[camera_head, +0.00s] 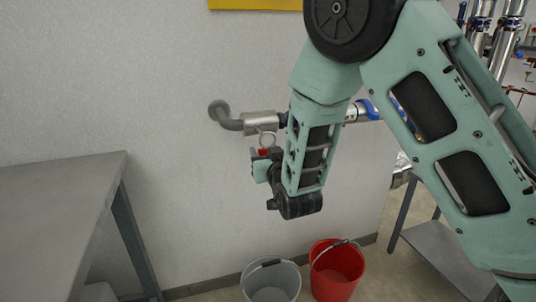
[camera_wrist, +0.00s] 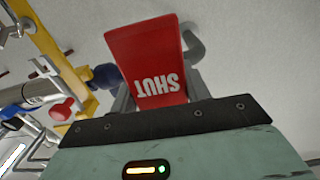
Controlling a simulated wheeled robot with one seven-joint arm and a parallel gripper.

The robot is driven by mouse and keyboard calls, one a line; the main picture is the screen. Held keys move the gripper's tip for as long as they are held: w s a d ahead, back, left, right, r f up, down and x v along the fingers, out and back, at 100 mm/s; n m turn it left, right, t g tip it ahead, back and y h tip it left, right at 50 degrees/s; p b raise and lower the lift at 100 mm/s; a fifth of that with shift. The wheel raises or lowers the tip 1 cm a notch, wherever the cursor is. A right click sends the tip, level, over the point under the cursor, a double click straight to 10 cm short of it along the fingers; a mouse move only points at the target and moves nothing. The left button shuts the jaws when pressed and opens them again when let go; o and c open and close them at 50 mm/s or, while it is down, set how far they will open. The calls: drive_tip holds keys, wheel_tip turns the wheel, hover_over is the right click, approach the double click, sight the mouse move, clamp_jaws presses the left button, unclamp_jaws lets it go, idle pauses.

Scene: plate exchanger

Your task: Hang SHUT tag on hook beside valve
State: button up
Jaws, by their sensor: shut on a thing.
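The red SHUT tag (camera_wrist: 146,58) is held between the fingers of my gripper (camera_wrist: 158,92); its white lettering appears upside down in the wrist view. In the head view only a small red part of the tag (camera_head: 263,152) shows at my gripper (camera_head: 262,157), with a pale ring (camera_head: 267,139) just above it. My gripper is shut on the tag, just below the metal pipe fitting (camera_head: 260,122). A blue valve part (camera_head: 368,108) shows right of my arm. My arm hides part of the pipe. I cannot make out the hook clearly.
A grey bent pipe (camera_head: 222,112) comes out of the wall. A grey table (camera_head: 60,200) stands at left. A grey bucket (camera_head: 270,280) and a red bucket (camera_head: 337,270) stand on the floor below. A yellow bar (camera_wrist: 45,42) and blue part (camera_wrist: 105,76) are left in the wrist view.

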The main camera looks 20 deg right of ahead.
drive_tip(key=shift+w+f+b, duration=0.15)
drive_tip(key=shift+w+f, duration=0.1)
drive_tip(key=shift+w, duration=0.7)
drive_tip(key=shift+w+f+b, duration=0.15)
drive_tip(key=shift+w+f, duration=0.1)
drive_tip(key=shift+w, duration=0.7)
drive_tip(key=shift+w+f+b, duration=0.15)
drive_tip(key=shift+w+f, duration=0.1)
drive_tip(key=shift+w, duration=0.7)
drive_tip(key=o, duration=1)
drive_tip(key=shift+s, duration=0.1)
